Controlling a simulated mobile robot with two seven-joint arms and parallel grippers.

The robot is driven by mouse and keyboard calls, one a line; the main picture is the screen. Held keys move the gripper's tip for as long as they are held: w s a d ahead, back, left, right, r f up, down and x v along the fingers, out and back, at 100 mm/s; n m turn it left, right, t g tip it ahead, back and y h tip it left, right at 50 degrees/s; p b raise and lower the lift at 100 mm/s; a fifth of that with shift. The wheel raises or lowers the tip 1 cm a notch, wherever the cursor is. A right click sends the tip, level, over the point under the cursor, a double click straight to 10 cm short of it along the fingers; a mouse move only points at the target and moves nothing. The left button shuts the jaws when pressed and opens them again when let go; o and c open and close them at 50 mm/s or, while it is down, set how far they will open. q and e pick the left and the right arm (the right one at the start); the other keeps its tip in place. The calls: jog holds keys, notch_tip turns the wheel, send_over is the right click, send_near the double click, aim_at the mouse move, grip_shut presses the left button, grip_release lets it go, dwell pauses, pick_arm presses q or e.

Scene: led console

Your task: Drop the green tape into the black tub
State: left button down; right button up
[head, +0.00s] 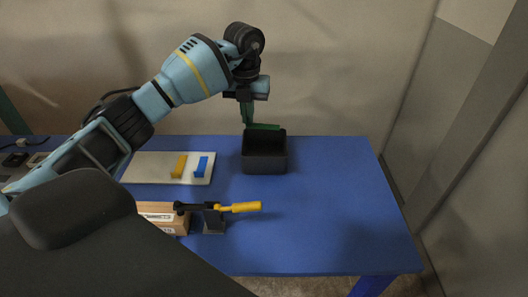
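The black tub (264,164) stands open-topped on the blue table near its back edge. My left gripper (247,121) points down at the tub's back left corner. The green tape (264,127), a thin bar, shows at the gripper's fingertips and extends to the right along the tub's back rim. The gripper appears shut on its left end. I cannot tell whether the tape touches the rim. My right gripper is not in view.
A pale board (145,168) left of the tub holds a yellow block (179,166) and a blue block (201,167). The table (340,215) is clear on the right.

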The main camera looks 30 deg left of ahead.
pick_arm(q)
notch_tip(320, 180, down, 5)
jog(key=shift+b, duration=0.8)
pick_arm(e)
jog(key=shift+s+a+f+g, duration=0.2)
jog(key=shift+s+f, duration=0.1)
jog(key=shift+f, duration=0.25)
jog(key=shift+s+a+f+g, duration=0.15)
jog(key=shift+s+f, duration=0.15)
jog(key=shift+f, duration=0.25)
pick_arm(q)
jog(key=c, duration=1.6)
grip_release()
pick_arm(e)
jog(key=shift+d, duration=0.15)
pick_arm(q)
jog(key=shift+o, duration=0.2)
notch_tip(320, 180, up, 7)
jog(key=shift+r, duration=0.4)
